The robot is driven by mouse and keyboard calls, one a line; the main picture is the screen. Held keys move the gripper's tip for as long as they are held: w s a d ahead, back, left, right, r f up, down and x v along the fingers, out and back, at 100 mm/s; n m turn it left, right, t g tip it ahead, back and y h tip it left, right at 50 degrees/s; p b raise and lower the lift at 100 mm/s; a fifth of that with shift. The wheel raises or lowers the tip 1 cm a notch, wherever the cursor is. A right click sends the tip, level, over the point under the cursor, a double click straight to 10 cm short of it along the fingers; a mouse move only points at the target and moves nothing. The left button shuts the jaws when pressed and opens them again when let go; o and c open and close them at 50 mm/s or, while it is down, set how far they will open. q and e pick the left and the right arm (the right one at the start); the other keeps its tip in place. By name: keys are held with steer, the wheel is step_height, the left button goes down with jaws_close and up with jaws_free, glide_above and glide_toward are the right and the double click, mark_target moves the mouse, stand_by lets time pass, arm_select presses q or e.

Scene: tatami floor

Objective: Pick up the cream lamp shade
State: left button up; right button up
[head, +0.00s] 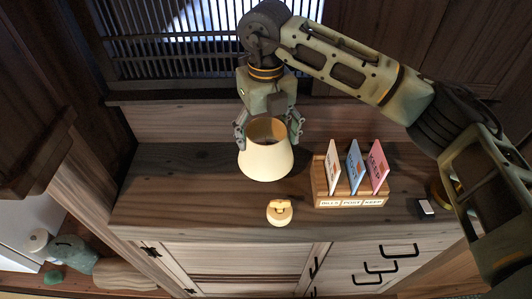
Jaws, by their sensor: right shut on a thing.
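The cream lamp shade (265,163) is a truncated cone, wider at the bottom, with an open top, over the wooden cabinet top. My right gripper (268,132) comes down from above and is shut on the shade's upper part, with a finger at its left and right sides. I cannot tell whether the shade's lower rim touches the cabinet top. My left gripper is not in view.
A small cream round object (279,212) sits in front of the shade. A wooden sorter (350,200) with several upright cards stands to the right. A small dark box (425,209) lies farther right. The cabinet top (165,190) is clear at left.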

step_height(320, 180, up, 4)
steer(key=shift+b, duration=0.5)
steer(key=shift+s+r+b, duration=0.15)
steer(key=shift+s+b, duration=0.2)
steer(key=shift+s, duration=0.25)
steer(key=s+b, duration=0.6)
steer(key=s, duration=1.1)
steer(key=shift+s+r, duration=0.1)
steer(key=shift+s, duration=0.15)
steer(key=shift+s+r, duration=0.15)
steer(key=shift+s, duration=0.15)
steer(key=shift+s+r+p, duration=0.2)
steer(key=shift+r+p, duration=0.1)
steer(key=shift+r, duration=0.15)
step_height(320, 180, up, 8)
steer(key=p, duration=0.4)
